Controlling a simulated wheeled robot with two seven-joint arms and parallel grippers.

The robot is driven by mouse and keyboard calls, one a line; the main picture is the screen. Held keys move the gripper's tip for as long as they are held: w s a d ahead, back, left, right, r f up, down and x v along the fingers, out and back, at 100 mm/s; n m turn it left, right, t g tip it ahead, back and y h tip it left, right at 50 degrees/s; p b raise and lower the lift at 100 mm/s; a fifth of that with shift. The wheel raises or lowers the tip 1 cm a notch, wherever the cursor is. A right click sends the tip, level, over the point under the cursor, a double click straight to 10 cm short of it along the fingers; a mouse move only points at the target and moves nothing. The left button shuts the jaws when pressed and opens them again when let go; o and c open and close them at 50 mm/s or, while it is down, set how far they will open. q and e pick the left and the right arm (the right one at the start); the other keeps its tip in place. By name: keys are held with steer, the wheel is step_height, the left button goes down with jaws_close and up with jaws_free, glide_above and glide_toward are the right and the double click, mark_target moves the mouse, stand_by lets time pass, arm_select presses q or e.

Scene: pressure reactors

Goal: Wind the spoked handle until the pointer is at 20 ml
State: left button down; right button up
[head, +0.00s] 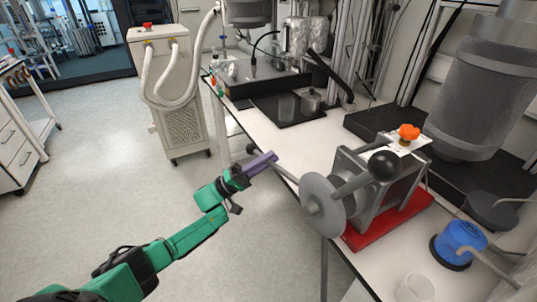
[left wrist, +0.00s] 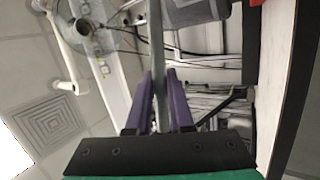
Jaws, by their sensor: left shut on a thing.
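The spoked handle (head: 318,205) is a grey round hub on the side of a grey metal device (head: 375,190) with a red base. One spoke ends in a black ball (head: 383,165) and points up and right. Another spoke (head: 287,174) points up and left to my left gripper (head: 268,160), whose purple fingers are shut on it near its outer end. In the left wrist view the grey spoke (left wrist: 157,50) runs between the purple fingers (left wrist: 160,95). The pointer and the ml scale cannot be made out. My right gripper is not in view.
The device stands on a white bench (head: 275,140). An orange knob (head: 408,132) tops the device. A large grey cylinder (head: 485,90) stands behind it. A blue container (head: 460,240) and a clear beaker (head: 415,288) are at the right.

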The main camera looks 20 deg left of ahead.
arm_select(q)
step_height(320, 180, down, 7)
steer(key=s+d+n+t+y+b, duration=0.1)
steer(key=n+t+y, duration=0.2)
steer(key=n, duration=0.4)
steer(key=shift+f+n+t+y, duration=0.15)
steer(key=shift+n+t+y, duration=0.15)
steer(key=shift+t, duration=0.3)
steer(key=shift+d, duration=0.1)
steer(key=c, duration=0.8)
jaws_free()
steer(key=b+v, duration=0.4)
steer(key=v, duration=1)
steer(key=shift+s+f, duration=0.1)
steer(key=shift+s, duration=0.05)
